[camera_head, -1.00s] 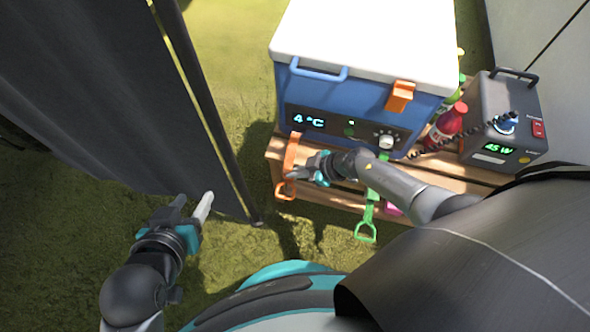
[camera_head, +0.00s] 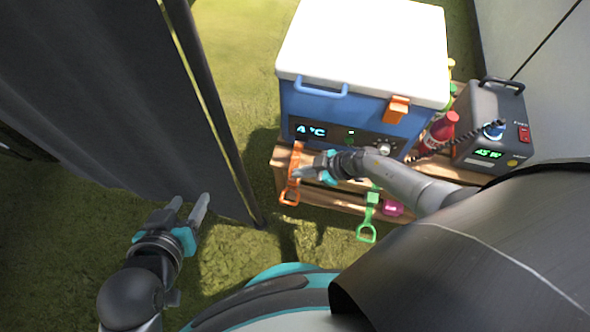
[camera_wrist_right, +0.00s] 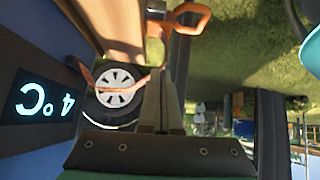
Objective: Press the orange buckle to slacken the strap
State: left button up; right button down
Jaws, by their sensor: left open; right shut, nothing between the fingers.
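An orange strap (camera_head: 290,193) with a looped pull end hangs over the front left of the wooden pallet. Its buckle is partly hidden by my right gripper (camera_head: 298,173), whose shut, empty fingers are close beside it; I cannot tell whether they touch. In the right wrist view, an orange looped handle (camera_wrist_right: 188,14) shows at the top, beyond the tips of my right gripper (camera_wrist_right: 166,72). My left gripper (camera_head: 190,202) is open and empty over the grass, well left of the pallet.
A blue cooler (camera_head: 345,105) with a white lid and orange latch (camera_head: 397,108) stands on the wooden pallet (camera_head: 340,200). A green strap (camera_head: 368,218) hangs at its front. A red bottle (camera_head: 440,128) and grey power box (camera_head: 490,125) stand right. A dark fabric panel (camera_head: 110,90) stands left.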

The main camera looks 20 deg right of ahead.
jog(key=p+v, duration=0.5)
jog(key=v, duration=0.4)
jog(key=shift+w+d, duration=0.2)
jog(key=shift+d, duration=0.05)
jog(key=shift+f, duration=0.1)
dwell(0.4)
